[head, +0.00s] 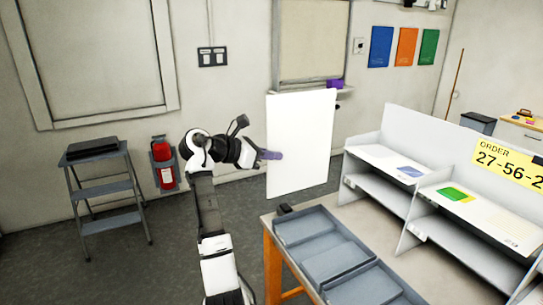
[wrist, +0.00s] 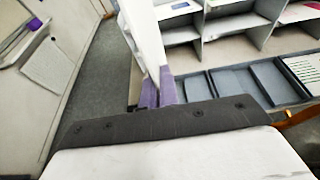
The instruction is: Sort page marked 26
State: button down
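A large white page (head: 302,140) hangs upright in the air left of the sorting table. The side facing the head camera looks blank, and no number 26 is readable. My gripper (head: 270,155) is shut on the page at its left edge in the head view. In the wrist view the page (wrist: 147,35) shows nearly edge-on between the two purple fingers (wrist: 157,92). A grey sorter (head: 385,187) with open compartments stands on the table. Pages with a blue mark (head: 410,171) and a green mark (head: 455,194) lie on its upper shelves.
Grey shallow trays (head: 322,240) line the table's front; a page with green print (wrist: 304,70) lies at the right in the wrist view. A yellow sign (head: 508,163) reads "ORDER 27-56-2", cut off. A step stool (head: 105,187) and fire extinguisher (head: 162,165) stand left.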

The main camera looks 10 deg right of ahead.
jog(key=shift+m+t+y+b, duration=0.15)
jog(key=shift+m+t+b, duration=0.9)
jog(key=shift+m, duration=0.6)
jog(key=shift+m+t+y+b, duration=0.15)
jog(key=shift+m+t+b, duration=0.85)
jog(key=shift+m, duration=0.65)
jog(key=shift+m+t+h+b, duration=0.35)
jog(key=shift+m+t+b, duration=0.25)
jog(key=shift+m+b, duration=1.3)
jog(key=shift+m+t+h+b, duration=0.35)
jog(key=shift+m+t+b, duration=0.2)
jog(key=shift+m+b, duration=1.3)
